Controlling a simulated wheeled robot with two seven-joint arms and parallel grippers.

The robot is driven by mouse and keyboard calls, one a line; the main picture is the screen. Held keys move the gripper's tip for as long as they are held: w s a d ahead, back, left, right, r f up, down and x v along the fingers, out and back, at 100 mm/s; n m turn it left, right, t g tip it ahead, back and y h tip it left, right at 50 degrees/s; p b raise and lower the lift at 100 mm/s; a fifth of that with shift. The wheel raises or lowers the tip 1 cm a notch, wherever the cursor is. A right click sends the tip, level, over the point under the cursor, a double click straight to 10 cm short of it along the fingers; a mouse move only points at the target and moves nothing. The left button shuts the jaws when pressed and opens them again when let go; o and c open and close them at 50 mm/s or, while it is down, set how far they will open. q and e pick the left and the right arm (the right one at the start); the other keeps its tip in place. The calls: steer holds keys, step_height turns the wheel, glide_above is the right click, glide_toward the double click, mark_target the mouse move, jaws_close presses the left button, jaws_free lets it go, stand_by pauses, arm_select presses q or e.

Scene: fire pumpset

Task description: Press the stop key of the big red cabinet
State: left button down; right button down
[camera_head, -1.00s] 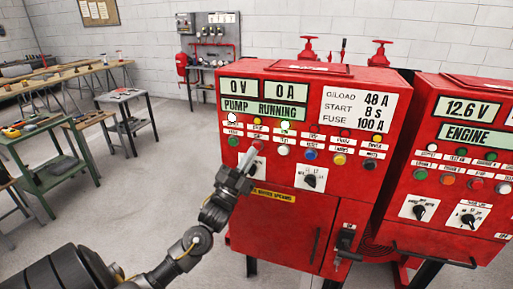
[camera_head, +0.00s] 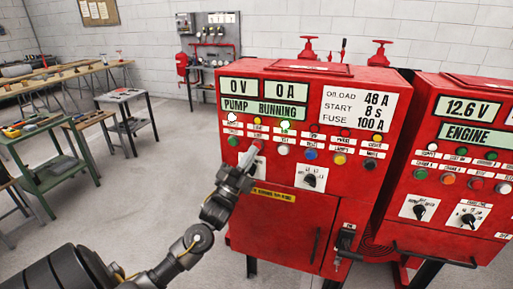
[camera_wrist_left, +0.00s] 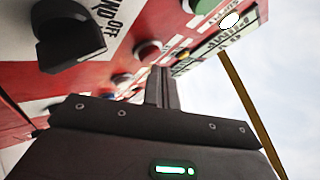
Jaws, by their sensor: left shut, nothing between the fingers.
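The big red cabinet (camera_head: 290,215) stands in the middle of the head view, its display (camera_head: 262,108) reading PUMP RUNNING. Its panel has two rows of small lamps and keys above a rotary switch (camera_head: 310,180). My left gripper (camera_head: 249,156) is shut and empty, its fingertips at the lower key row, just by a red key (camera_head: 258,144). In the left wrist view the shut fingers (camera_wrist_left: 162,88) reach toward the panel beside the red key (camera_wrist_left: 148,52). Whether the tips touch it I cannot tell. My right gripper is not in view.
A second red cabinet (camera_head: 462,185) with an ENGINE display stands close on the right. A black rotary knob (camera_wrist_left: 70,35) is near the fingers in the wrist view. Green and grey tables (camera_head: 45,160) stand at the left. The floor between is clear.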

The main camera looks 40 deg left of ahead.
arm_select(q)
steer(key=shift+w+a, duration=0.15)
steer(key=shift+w, duration=0.35)
stand_by(0.8)
steer(key=shift+s, duration=0.1)
steer(key=shift+s+d, duration=0.25)
steer(key=shift+s, duration=0.45)
steer(key=s, duration=0.1)
steer(key=s+d+p, duration=0.1)
steer(key=s, duration=0.1)
steer(key=s+p, duration=0.1)
steer(key=shift+s+d, duration=0.3)
steer(key=shift+s, duration=0.05)
steer(key=shift+w+f, duration=0.1)
steer(key=shift+f, duration=0.05)
stand_by(0.8)
